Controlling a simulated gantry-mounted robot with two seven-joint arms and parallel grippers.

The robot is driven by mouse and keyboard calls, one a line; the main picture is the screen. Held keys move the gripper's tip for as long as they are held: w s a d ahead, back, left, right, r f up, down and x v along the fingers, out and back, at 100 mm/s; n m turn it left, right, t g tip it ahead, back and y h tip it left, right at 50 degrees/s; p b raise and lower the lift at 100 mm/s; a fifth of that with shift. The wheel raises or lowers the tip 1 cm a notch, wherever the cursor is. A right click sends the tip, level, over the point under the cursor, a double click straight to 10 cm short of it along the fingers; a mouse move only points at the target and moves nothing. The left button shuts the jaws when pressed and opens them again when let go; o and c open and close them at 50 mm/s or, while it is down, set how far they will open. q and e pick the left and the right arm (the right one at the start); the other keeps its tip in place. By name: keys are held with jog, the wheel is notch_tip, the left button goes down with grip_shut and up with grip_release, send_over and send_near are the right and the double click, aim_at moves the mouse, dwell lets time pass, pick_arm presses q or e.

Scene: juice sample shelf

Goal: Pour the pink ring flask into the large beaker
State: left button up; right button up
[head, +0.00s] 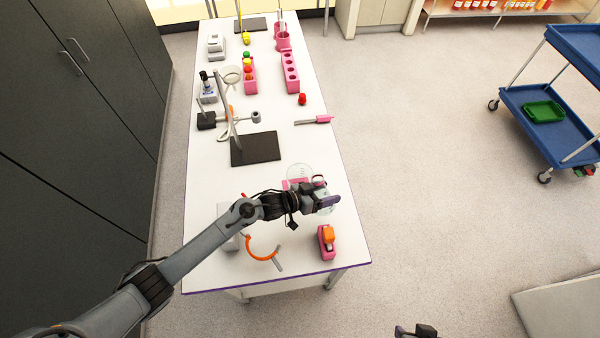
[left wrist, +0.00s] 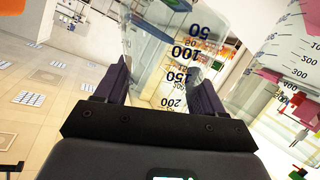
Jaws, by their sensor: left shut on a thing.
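My left gripper (head: 323,200) is shut on a clear glass flask (head: 326,208), over the near right part of the table. In the left wrist view the flask (left wrist: 165,60) sits between the two dark fingers (left wrist: 155,85), with dark volume marks on its wall. A pink ring (head: 318,180) shows partly beside the gripper in the head view. The clear large beaker (head: 299,171) stands just behind the gripper; it also shows at the right of the left wrist view (left wrist: 285,60), apart from the flask. Any liquid is hard to make out. A dark gripper, likely my right (head: 416,331), shows at the bottom edge.
A black stand base (head: 256,148) with a rod is behind on the white table. An orange ring (head: 261,250) and a pink holder with an orange top (head: 327,240) lie near the front edge. Pink racks (head: 290,72) are farther back.

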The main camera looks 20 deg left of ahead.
aim_at(325, 187)
pick_arm(q)
jog(key=shift+w+a+r+n+h, duration=0.15)
jog(key=shift+r+n+h, duration=0.15)
jog(key=shift+r, duration=0.25)
jog(key=shift+w+a+r+n+h, duration=0.1)
jog(key=shift+r+n+h, duration=0.15)
jog(key=shift+r, duration=0.3)
jog(key=shift+w+a+r+n+h, duration=0.1)
jog(key=shift+a+r+n+h, duration=0.1)
jog(key=shift+r+n, duration=0.25)
jog(key=shift+w+a+r+n+h, duration=0.15)
jog(key=shift+r+n, duration=0.15)
jog(key=shift+r, duration=0.15)
jog(key=shift+s+f+b, duration=0.1)
jog(key=shift+f+b, duration=0.2)
jog(key=shift+d+n, duration=0.15)
jog(key=shift+n, duration=0.25)
jog(key=shift+s+r, duration=0.1)
jog(key=shift+n+h+b, duration=0.3)
jog(key=shift+h+b, duration=0.1)
jog(key=shift+s+d+f+n+b, duration=0.1)
jog(key=shift+d+f+n+b, duration=0.1)
jog(key=shift+n+b, duration=0.15)
jog(key=shift+f+n+h, duration=0.1)
jog(key=shift+n+h, duration=0.15)
jog(key=shift+h, duration=0.05)
